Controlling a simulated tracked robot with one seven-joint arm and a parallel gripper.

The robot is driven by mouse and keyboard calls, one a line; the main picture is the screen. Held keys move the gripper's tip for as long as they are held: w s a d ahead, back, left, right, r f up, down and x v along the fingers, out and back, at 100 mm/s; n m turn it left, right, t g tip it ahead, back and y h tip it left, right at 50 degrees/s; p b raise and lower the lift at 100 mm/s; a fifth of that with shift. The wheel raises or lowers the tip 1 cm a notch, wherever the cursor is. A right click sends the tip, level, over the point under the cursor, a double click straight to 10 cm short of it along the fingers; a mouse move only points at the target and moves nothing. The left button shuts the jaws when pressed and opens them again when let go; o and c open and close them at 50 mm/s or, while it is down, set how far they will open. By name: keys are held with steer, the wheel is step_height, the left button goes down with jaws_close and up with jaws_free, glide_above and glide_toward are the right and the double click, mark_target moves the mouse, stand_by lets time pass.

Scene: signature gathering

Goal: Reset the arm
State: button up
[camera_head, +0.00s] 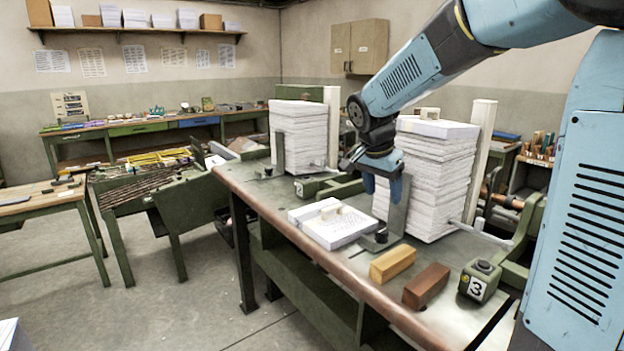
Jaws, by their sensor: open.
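My arm is light blue and reaches in from the upper right over the workbench (260,200), bent downward at the wrist. My gripper (382,190) points down with its two blue fingers apart and nothing visible between them. It hangs in front of the tall right paper stack (440,190), just behind and right of a low stack of printed sheets (338,232). In this one view I cannot tell whether the fingers touch the grey upright plate (397,215) near them.
A yellow wooden block (392,264), a brown block (426,286) and a green box marked 3 (479,281) lie along the bench's near right. Another tall paper stack (300,138) stands farther back. Open floor (170,300) lies left of the bench.

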steer(key=s+d+r+n+t+y, duration=0.1)
steer(key=s+n, duration=0.4)
steer(key=s, duration=0.7)
steer(key=s+d+r+n+t+y, duration=0.1)
steer(key=s+n, duration=0.4)
steer(key=s, duration=0.8)
steer(key=shift+s+d+r+t+y, duration=0.15)
steer(key=shift+d+r+t+y, duration=0.3)
steer(key=shift+d, duration=0.2)
